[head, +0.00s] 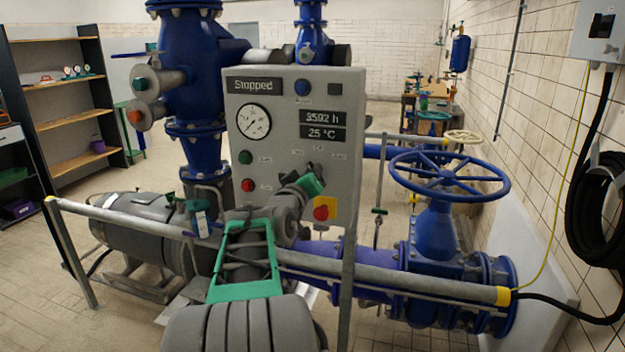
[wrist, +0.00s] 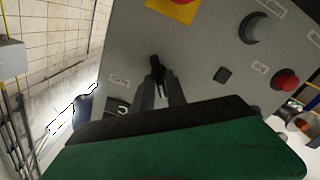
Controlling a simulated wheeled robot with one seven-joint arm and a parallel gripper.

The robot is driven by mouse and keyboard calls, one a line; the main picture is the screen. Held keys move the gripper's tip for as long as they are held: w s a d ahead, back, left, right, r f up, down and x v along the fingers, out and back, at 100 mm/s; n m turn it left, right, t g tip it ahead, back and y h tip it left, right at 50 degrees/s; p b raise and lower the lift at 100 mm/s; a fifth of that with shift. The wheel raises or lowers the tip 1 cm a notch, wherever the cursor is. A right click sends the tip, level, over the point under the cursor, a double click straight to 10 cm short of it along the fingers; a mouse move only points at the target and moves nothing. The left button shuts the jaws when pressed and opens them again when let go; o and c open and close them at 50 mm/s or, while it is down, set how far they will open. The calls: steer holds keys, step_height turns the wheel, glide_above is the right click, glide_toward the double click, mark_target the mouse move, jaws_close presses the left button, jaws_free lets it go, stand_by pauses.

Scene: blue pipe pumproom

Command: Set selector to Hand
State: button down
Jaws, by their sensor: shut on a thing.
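The grey control panel (head: 290,100) stands in front of me, and its display (head: 254,86) reads "Stopped". My gripper (head: 313,172) is at the lower right of the panel face and hides the selector in the head view. In the wrist view the selector is a small black knob (wrist: 157,66) on the grey panel face. My gripper (wrist: 158,88) is shut on this knob, with a finger on each side. A small label lies left of it, but I cannot read the selector's setting.
A red emergency stop on a yellow plate (head: 325,209) sits just below my gripper. Green (head: 245,157) and red (head: 248,185) buttons are to the left. A grey rail (head: 400,283) crosses in front of the panel. A blue valve handwheel (head: 450,176) stands to the right.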

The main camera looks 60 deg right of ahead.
steer(key=shift+n, duration=0.6)
steer(key=c, duration=1.5)
jaws_free()
steer(key=a, duration=0.2)
steer(key=a+b, duration=0.1)
steer(key=a, duration=0.2)
steer(key=s+a+b, duration=0.1)
steer(key=a, duration=0.1)
steer(key=shift+s+a, duration=0.1)
steer(key=shift+a, duration=0.25)
